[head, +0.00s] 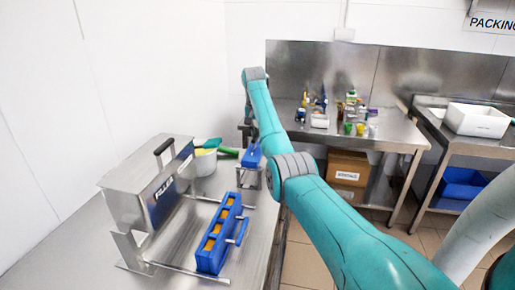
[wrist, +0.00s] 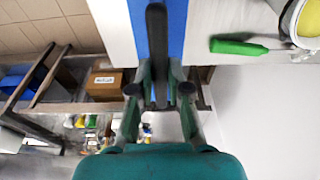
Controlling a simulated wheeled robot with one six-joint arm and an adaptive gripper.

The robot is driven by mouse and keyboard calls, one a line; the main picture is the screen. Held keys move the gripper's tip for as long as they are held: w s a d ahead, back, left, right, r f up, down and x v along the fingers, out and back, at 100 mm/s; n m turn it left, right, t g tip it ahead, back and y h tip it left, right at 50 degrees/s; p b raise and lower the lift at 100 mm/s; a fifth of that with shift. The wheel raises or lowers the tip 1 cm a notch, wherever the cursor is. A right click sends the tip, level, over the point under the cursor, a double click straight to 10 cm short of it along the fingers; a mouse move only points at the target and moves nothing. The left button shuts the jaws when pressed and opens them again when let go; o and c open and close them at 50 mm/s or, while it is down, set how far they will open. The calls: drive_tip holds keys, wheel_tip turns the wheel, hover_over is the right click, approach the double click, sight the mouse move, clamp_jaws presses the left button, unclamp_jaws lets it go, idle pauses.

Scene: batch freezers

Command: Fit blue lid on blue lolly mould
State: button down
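The blue lolly mould (head: 206,262) stands on the steel counter in the head view, its top uncovered, with yellow-orange filling in its compartments and a blue handle on its right side. The blue lid (head: 251,156) is behind it and to the right, near the counter's right edge; it also shows as a blue band in the wrist view (wrist: 177,28). My gripper (wrist: 159,80) has its fingers close against both sides of the lid's dark handle (wrist: 157,35). In the head view my arm hides most of the gripper. I cannot tell whether the lid touches what is below it.
A steel filler box (head: 135,182) stands left of the mould. A white tub (head: 205,164) and a green-handled tool (wrist: 238,47) are behind. A back table (head: 390,128) holds bottles and cups. A cardboard box (head: 347,167) sits under it.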

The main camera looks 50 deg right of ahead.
drive_tip(key=shift+r, duration=0.1)
drive_tip(key=shift+r, duration=3.4)
